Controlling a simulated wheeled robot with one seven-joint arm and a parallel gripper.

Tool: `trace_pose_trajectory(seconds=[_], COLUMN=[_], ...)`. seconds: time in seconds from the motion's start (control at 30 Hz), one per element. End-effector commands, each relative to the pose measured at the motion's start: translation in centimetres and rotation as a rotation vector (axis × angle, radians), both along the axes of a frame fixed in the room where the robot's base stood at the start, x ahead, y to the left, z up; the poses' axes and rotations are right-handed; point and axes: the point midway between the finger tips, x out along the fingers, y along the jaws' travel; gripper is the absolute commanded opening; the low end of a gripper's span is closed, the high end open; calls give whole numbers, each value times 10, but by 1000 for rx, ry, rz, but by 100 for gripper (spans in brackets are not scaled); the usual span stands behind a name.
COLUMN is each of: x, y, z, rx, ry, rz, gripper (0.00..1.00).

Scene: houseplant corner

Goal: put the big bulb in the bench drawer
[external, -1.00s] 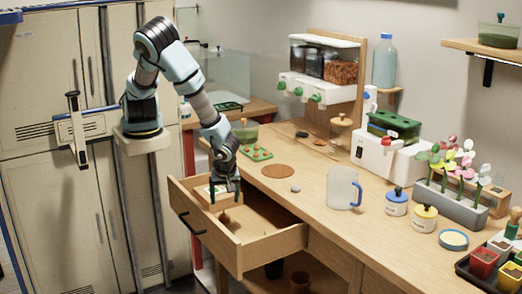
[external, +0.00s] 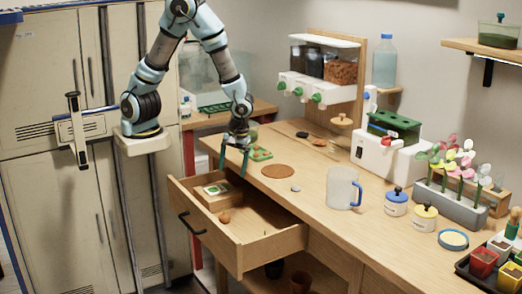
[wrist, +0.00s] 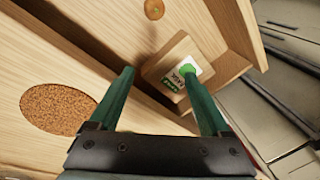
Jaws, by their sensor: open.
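The bulb (external: 223,217) is brown and round and lies on the floor of the open bench drawer (external: 262,244). In the wrist view the bulb (wrist: 154,8) shows at the top edge, apart from my fingers. My gripper (external: 234,166) is open and empty, above the back of the drawer near the bench edge. In the wrist view, nothing is between the green fingers of my gripper (wrist: 158,78). A green tray (external: 260,154) with several small brown pieces sits on the bench just behind my gripper.
A wooden box (external: 226,201) with a green-and-white label stands in the drawer beside the bulb. A round brown mat (external: 277,171), a grey stone (external: 295,188) and a clear mug (external: 341,189) are on the bench. The front part of the drawer is bare.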

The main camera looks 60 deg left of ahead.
Motion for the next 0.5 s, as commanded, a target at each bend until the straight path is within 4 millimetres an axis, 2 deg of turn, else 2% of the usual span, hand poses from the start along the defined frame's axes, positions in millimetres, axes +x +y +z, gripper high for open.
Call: trace_pose_trajectory(seconds=[0.03,0.2,0.5], x=[10,33,61], y=[13,51,129], z=[8,31,72], rx=[-35,-136,-219], ry=[14,29,-55], rz=[-35,-223,-577], gripper=[81,81,81])
